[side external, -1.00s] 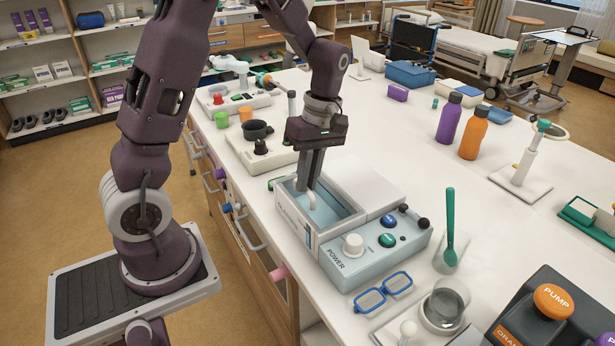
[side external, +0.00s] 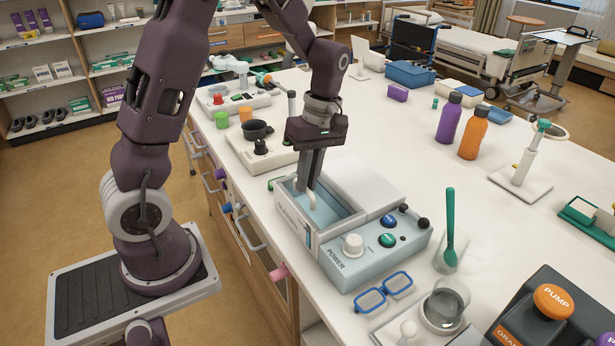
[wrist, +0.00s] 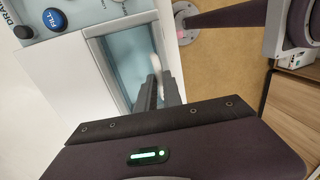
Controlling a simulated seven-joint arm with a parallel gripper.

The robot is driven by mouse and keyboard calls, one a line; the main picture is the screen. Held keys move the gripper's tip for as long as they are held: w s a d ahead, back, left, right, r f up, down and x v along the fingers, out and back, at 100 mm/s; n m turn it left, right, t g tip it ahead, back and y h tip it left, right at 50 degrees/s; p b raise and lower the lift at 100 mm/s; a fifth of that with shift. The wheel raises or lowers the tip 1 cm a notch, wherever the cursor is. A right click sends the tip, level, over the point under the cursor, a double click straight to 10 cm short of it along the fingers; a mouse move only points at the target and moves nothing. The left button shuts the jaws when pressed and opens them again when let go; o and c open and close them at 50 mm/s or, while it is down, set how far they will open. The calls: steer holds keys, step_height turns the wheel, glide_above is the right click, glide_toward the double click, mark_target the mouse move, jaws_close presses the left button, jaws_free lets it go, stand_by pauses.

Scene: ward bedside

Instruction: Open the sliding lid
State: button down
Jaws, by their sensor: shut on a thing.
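A pale blue and white box (side external: 335,262) stands at the table's near edge. A white flat panel (side external: 368,188) covers its right rear part and shows beside the opening in the wrist view (wrist: 72,72). Left of it is a recessed pale blue rectangle (side external: 335,203) inside a light rim. A white curved handle (side external: 312,199) stands in this recess, near its left side; it also shows in the wrist view (wrist: 156,62). My gripper (side external: 305,186) points down into the recess, its fingers shut on the handle. The fingers partly hide the handle, and how it joins the lid is unclear.
The box's front carries a white POWER knob (side external: 352,245) and blue and green buttons. Blue glasses (side external: 384,292), a green spoon (side external: 450,225) in a clear holder and a black pan device (side external: 258,140) stand nearby. Purple and orange bottles (side external: 473,133) stand farther back.

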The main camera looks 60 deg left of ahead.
steer(key=shift+w, duration=0.1)
glide_above(346, 187)
stand_by(0.5)
steer(key=c, duration=1.5)
jaws_free()
step_height(346, 187, up, 7)
steer(key=w, duration=0.1)
steer(key=shift+w, duration=0.2)
